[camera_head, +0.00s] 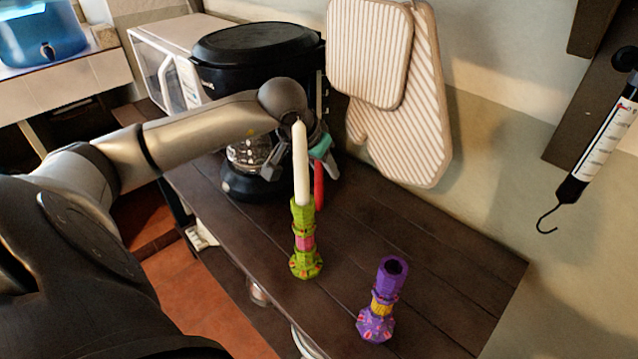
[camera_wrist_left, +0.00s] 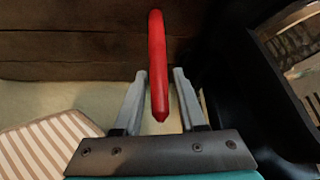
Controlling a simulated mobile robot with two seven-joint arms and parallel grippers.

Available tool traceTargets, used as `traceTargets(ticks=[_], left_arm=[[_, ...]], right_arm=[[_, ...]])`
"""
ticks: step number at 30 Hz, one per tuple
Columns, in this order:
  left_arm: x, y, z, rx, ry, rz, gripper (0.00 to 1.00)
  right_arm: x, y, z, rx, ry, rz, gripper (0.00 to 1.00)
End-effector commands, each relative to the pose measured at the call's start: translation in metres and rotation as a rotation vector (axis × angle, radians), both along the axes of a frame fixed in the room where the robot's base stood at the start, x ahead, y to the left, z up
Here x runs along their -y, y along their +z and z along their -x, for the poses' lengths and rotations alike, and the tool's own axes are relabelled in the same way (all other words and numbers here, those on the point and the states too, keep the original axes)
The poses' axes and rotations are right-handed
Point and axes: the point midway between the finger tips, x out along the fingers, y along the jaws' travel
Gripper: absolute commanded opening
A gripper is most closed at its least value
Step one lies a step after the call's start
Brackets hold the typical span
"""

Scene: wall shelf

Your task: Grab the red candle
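The red candle (camera_head: 319,187) shows in the head view on the dark wooden shelf, partly hidden behind the white candle (camera_head: 301,165). In the left wrist view the red candle (camera_wrist_left: 157,65) runs lengthwise between my gripper's fingers, its pointed end toward the gripper's base. My left gripper (camera_head: 303,170) is open around it; the wrist view shows the left gripper (camera_wrist_left: 160,75) with a gap on each side of the candle. I cannot tell whether the candle stands or leans. The white candle stands in a green holder (camera_head: 305,240). My right gripper is out of view.
A purple holder (camera_head: 378,300) stands empty on the shelf (camera_head: 440,265) at front right. A glass-and-black appliance (camera_head: 250,178), a black pot (camera_head: 255,60) and a white microwave (camera_head: 165,60) crowd the left. Striped mitts (camera_head: 400,90) hang on the wall.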

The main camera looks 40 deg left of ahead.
Motion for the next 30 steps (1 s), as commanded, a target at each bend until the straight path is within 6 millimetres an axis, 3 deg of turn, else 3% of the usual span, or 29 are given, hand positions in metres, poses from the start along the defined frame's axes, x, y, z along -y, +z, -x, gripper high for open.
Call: traceTargets(ticks=[2, 10, 25, 30], left_arm=[[0.0, 0.0, 0.0, 0.0, 0.0, 0.0, 0.3], [0.0, 0.0, 0.0, 0.0, 0.0, 0.0, 0.0], [0.0, 0.001, 0.0, 0.001, 0.0, 0.0, 0.0], [0.0, 0.015, -0.001, 0.004, -0.001, -0.001, 0.0]], right_arm=[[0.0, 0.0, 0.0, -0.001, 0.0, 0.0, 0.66], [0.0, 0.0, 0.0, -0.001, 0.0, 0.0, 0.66], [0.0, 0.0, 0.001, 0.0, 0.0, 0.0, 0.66], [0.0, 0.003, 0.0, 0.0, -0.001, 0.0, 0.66]])
